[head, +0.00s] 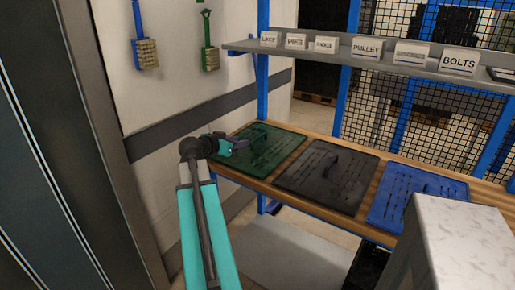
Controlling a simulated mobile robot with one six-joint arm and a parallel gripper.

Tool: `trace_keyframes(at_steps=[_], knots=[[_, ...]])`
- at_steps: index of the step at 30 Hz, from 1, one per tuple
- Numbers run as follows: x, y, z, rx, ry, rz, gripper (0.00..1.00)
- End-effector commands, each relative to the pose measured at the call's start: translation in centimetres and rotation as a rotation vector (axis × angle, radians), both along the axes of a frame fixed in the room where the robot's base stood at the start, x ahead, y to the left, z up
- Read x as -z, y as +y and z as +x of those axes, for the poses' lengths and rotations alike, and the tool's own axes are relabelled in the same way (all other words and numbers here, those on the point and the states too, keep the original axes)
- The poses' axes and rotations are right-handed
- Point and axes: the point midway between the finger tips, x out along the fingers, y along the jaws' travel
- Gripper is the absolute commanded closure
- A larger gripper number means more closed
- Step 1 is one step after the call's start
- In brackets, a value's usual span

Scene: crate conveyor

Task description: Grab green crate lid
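The green crate lid (276,154) lies flat at the left end of a wooden shelf board. It has a raised handle near its middle and dark slots. My arm reaches in from the bottom of the head view. My gripper (240,144) is over the left part of the green lid, close to the handle. Its fingers are small and dark here, so I cannot tell whether they touch the handle or are open or shut. The wrist hides the lid's left edge.
A black lid (318,192) and a blue lid (440,186) lie to the right on the same board (375,232). A shelf above holds labelled boxes (367,47). Two brushes hang on the left wall. A grey block (465,245) stands at front right.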

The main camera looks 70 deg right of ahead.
Motion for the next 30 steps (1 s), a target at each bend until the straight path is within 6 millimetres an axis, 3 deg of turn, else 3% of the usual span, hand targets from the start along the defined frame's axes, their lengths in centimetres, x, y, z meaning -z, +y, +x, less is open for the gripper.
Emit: trace_keyframes(at_steps=[13, 30], knots=[[1.9, -5.7, -1.5, 0.003, -0.001, 0.0, 0.67], [2.3, -6.6, -1.8, 0.003, -0.001, 0.0, 0.67]])
